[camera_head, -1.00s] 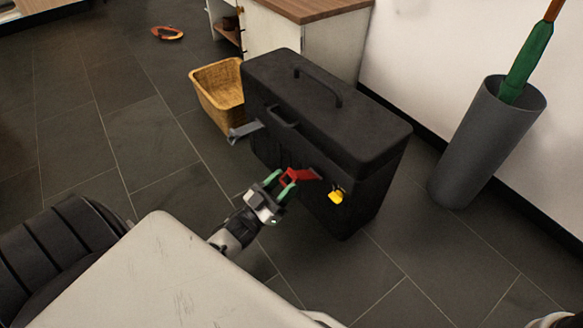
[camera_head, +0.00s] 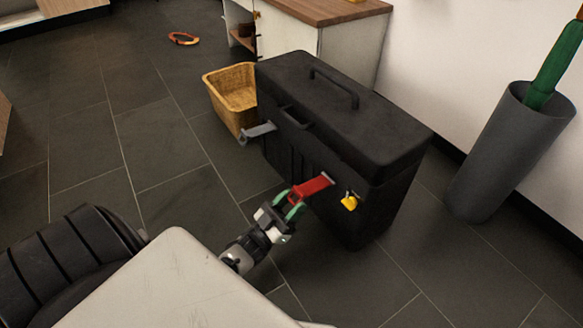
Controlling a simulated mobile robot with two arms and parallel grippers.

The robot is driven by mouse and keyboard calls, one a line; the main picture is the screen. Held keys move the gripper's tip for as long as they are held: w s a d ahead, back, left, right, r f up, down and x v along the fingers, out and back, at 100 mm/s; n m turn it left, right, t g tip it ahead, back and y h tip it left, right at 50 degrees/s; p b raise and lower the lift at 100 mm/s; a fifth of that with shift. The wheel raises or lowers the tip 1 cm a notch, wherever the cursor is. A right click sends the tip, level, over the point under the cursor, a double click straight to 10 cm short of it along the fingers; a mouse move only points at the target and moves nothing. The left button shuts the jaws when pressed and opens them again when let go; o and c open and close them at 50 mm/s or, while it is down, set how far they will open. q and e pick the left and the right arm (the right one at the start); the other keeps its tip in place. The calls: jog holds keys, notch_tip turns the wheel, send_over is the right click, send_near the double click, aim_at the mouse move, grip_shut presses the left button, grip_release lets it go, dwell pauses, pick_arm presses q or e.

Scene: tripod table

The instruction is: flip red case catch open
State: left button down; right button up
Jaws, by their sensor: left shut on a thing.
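The black case (camera_head: 350,110) stands upright on the floor with its lid down and a handle on top. The red catch (camera_head: 314,186) is on its front face, to the right, and sticks outward from the case. My left gripper (camera_head: 292,201), with green fingertips, is shut on the outer end of the red catch. A grey catch (camera_head: 257,132) sticks out from the left part of the front. A yellow padlock-like piece (camera_head: 349,202) hangs right of the red catch. My right gripper is not in view.
A wicker basket (camera_head: 232,90) stands behind the case on the left. A grey cylindrical bin (camera_head: 510,150) with a green-handled thing stands at right by the wall. A white cabinet (camera_head: 345,50) is behind. An orange ring-like object (camera_head: 184,39) lies on the floor far back.

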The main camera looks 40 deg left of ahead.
pick_arm(q)
jog(key=shift+w, duration=0.1)
jog(key=c, duration=0.6)
grip_release()
jog(key=shift+s+f, duration=0.2)
jog(key=shift+s, duration=0.05)
jog(key=p+v, duration=0.1)
jog(key=v, duration=0.9)
